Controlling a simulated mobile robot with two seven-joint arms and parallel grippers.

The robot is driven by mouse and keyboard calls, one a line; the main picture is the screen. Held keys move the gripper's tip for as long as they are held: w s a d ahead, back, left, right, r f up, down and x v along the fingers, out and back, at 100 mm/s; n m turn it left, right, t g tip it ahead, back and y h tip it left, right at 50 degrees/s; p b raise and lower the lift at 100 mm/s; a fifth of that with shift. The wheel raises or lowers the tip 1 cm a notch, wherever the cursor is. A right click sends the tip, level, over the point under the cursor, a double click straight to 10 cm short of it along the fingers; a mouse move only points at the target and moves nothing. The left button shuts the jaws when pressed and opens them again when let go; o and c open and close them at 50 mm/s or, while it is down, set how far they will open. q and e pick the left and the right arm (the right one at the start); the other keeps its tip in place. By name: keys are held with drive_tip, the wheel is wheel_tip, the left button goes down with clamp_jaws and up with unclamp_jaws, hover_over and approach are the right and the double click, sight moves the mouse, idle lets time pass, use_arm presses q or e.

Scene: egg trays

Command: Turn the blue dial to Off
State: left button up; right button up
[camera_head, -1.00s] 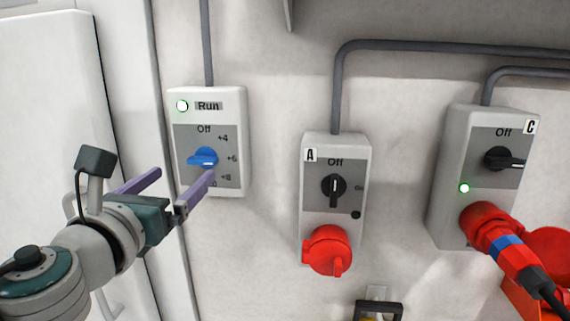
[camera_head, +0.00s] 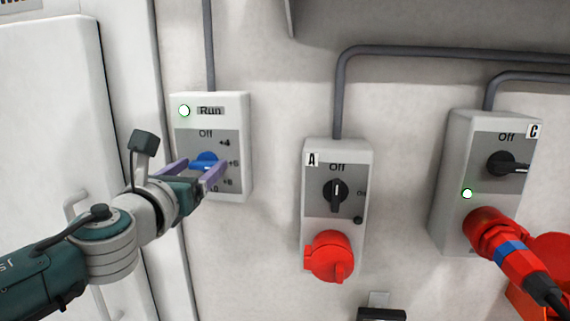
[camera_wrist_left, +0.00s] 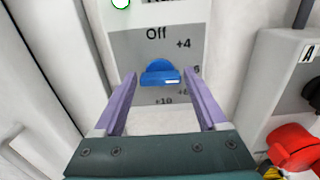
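The blue dial (camera_head: 205,160) sits on the grey plate of the left wall box (camera_head: 238,120), which is labelled Run, with Off above the dial and numbers down its right side. In the left wrist view the blue dial (camera_wrist_left: 160,73) lies between and just beyond the open fingertips (camera_wrist_left: 162,76), with a gap on each side. I cannot tell whether the fingertips reach its depth. My right gripper is not in view.
A lit green-white lamp (camera_head: 184,111) is on the Run box. Box A (camera_head: 312,228) with a black switch and red socket is to the right. Box C (camera_head: 450,190) has a red plug with a cable. A white door (camera_head: 50,120) stands left.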

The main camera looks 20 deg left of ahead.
use_arm(q)
drive_tip(key=c, duration=1)
drive_tip(key=shift+n, duration=0.3)
drive_tip(key=n+b, duration=0.1)
drive_tip(key=n, duration=0.2)
drive_tip(key=shift+f+n, duration=0.1)
drive_tip(key=shift+n, duration=0.3)
drive_tip(key=n+b, duration=0.1)
drive_tip(key=n, duration=0.3)
drive_tip(key=shift+a+n+b, duration=0.15)
drive_tip(key=shift+n+b, duration=0.15)
drive_tip(key=shift+b, duration=0.05)
drive_tip(key=n+b, duration=0.1)
drive_tip(key=n, duration=0.3)
drive_tip(key=shift+f, duration=0.1)
drive_tip(key=n, duration=0.4)
drive_tip(key=shift+n, duration=0.6)
drive_tip(key=o, duration=1.4)
